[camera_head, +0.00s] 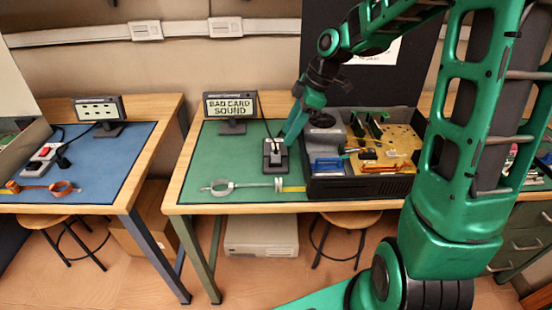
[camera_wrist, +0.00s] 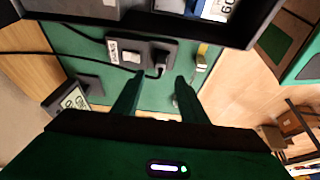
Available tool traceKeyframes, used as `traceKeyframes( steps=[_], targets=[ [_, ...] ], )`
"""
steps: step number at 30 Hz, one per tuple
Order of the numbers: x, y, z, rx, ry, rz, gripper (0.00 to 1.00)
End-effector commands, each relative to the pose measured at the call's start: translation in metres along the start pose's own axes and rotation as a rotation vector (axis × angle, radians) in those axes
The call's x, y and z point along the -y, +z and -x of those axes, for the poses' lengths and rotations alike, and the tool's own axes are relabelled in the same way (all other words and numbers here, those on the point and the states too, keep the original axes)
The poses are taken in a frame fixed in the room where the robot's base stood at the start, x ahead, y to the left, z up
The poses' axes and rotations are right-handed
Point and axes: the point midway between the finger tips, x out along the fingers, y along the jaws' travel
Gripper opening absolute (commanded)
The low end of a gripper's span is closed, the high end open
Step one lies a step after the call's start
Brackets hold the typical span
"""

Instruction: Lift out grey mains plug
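The grey mains plug (camera_wrist: 159,61) sits in a dark socket block (camera_wrist: 142,50) with a white label, seen in the wrist view; a dark cable hangs from the plug. In the head view the socket block (camera_head: 275,162) lies on the green mat, left of the open computer case; the plug is too small there to make out clearly. My gripper (camera_wrist: 158,86) is open and empty, its two green fingers pointing toward the block with the plug roughly between their lines. In the head view my gripper (camera_head: 289,138) is just above the block's right side.
The open computer case (camera_head: 358,187) with boards stands close on the right. A small monitor (camera_head: 229,106) reading "BAD CARD SOUND" stands behind left. A wrist strap (camera_head: 219,187) and yellow tape lie in front. The green mat (camera_head: 215,150) is clear left of the block.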

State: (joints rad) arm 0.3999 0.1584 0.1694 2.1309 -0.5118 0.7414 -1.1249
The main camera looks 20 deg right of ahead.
Motion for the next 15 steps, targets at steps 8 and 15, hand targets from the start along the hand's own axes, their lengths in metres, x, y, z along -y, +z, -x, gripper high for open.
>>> traceKeyframes(
  steps=[8,15],
  targets=[
    [0.001,0.001,-0.027,0.001,0.000,-0.002,0.39],
    [0.003,-0.003,-0.053,0.001,-0.003,-0.003,0.39]
  ],
)
